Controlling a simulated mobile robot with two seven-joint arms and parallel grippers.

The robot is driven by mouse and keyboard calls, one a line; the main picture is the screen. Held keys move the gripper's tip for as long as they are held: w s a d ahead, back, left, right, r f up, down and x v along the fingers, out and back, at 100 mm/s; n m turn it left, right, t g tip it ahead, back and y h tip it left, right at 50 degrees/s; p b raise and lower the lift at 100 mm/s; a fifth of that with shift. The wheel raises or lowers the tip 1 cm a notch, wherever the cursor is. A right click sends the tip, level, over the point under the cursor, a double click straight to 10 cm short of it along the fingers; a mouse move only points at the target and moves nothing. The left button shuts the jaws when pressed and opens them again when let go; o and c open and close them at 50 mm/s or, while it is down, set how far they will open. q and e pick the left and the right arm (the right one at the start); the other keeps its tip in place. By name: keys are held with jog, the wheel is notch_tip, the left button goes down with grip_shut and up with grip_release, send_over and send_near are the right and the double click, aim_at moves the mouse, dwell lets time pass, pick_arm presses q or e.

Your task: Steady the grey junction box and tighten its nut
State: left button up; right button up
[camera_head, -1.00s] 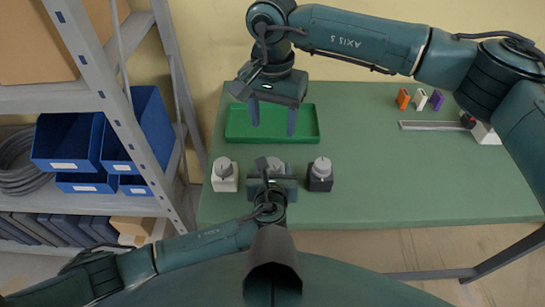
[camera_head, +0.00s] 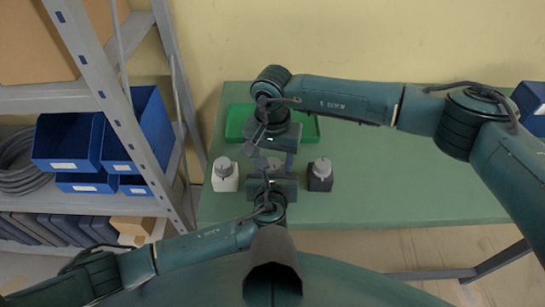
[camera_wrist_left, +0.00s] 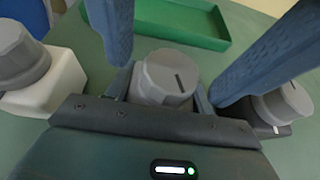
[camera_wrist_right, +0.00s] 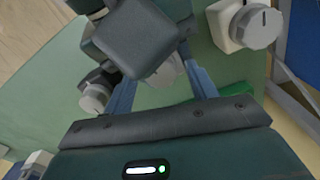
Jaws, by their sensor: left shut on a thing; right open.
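The grey junction box with its round grey nut (camera_wrist_left: 165,78) stands between a white box (camera_head: 225,175) and a dark box (camera_head: 320,175). My left gripper (camera_head: 271,182) is shut on the grey box from the front. My right gripper (camera_head: 271,157) hangs over the grey box, open, its fingers pointing down. In the left wrist view its two blue fingers stand on either side of the nut, apart from it. In the right wrist view the nut (camera_wrist_right: 168,72) shows between the fingers, partly hidden by my left gripper.
The white and dark boxes, each with a grey knob, stand close on both sides. A green tray (camera_wrist_left: 186,22) lies behind. A shelf with blue bins (camera_head: 140,130) is on the left.

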jog(key=shift+c, duration=0.5)
jog(key=c, duration=0.9)
jog(key=shift+m, duration=1.5)
jog(key=o, duration=1)
jog(key=shift+f, duration=0.1)
